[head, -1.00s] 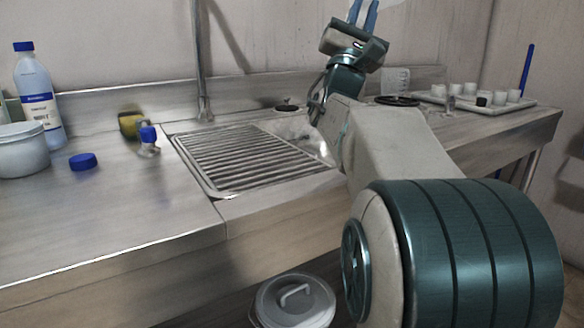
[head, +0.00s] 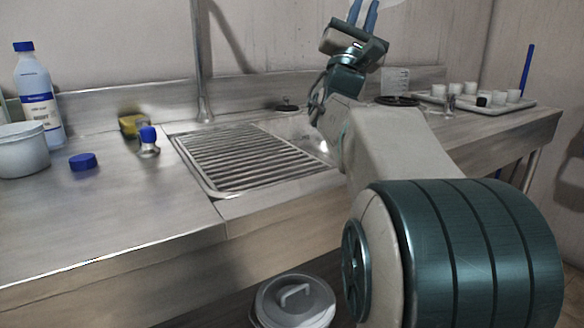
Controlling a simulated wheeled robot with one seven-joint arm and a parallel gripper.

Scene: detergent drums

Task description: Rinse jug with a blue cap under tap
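My gripper (head: 363,14) is raised at the top edge, above the back of the sink, with its blue fingers pointing up. The fingertips are cut off by the frame. A pale shape (head: 391,3) shows beside and behind the fingers; most of it is out of view, and I cannot tell whether it is held. A tall white bottle (head: 38,95) with a blue cap stands upright at the far left. A small clear vessel (head: 149,150) with a blue cap stands left of the sink. A vertical metal pipe (head: 200,60) rises behind the sink; its outlet is out of view.
A slatted drain grid (head: 235,158) covers much of the sink. A white pot (head: 22,152), a loose blue cap (head: 83,161) and a yellow sponge (head: 132,124) lie left. A tray (head: 515,106) of white cups stands right. A lidded bucket (head: 295,300) is below the front edge.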

